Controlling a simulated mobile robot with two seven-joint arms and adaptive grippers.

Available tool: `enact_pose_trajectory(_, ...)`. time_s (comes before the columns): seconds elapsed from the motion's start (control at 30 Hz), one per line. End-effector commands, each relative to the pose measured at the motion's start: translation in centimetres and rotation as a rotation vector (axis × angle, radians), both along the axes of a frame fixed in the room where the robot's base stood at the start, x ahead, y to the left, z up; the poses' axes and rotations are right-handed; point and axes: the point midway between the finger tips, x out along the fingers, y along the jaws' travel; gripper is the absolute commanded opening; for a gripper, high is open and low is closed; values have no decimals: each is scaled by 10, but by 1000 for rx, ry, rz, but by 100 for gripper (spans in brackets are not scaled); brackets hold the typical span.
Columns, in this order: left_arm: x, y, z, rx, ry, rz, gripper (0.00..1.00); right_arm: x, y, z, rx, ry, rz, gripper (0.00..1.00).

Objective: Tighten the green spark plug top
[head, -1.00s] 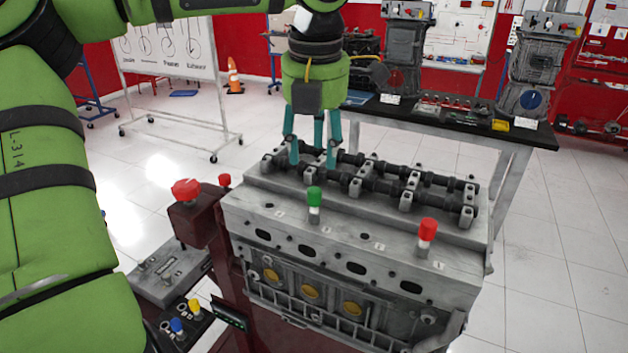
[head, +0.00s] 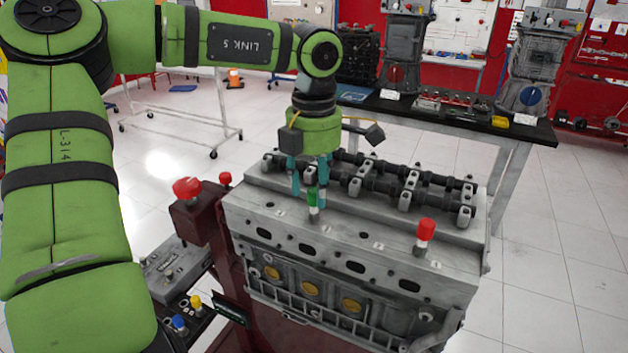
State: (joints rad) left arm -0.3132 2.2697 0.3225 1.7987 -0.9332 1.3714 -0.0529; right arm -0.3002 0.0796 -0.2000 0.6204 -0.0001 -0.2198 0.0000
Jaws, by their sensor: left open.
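The green spark plug top (head: 312,197) stands upright in the top deck of the grey engine block (head: 350,232), on its left half. My left gripper (head: 310,203) points straight down over it. Its two teal fingers are open, one on each side of the green top in this view. Whether they touch it cannot be told. A red spark plug top (head: 426,230) stands upright farther right on the same deck. My right gripper is out of view.
Dark camshafts (head: 385,187) run along the deck just behind the plugs. A red stand with a red button (head: 187,188) is left of the block. A trolley with blue and yellow plugs (head: 187,310) is at lower left. A workbench (head: 455,114) stands behind.

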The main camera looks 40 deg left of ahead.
Motion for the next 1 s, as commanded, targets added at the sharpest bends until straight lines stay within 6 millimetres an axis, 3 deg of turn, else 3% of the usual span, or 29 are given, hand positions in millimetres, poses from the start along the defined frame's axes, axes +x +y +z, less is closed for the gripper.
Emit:
enact_pose_trajectory(0.27,0,0,-4,0,0,0,48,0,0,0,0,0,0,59)
enact_pose_trajectory(0.3,0,0,-4,0,0,0,44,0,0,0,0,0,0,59)
enact_pose_trajectory(0.4,0,0,-3,0,0,0,4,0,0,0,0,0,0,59)
enact_pose_trajectory(0.43,0,0,-3,0,0,0,0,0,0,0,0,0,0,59)
enact_pose_trajectory(1.0,0,0,-4,-1,0,-101,0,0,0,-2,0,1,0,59)
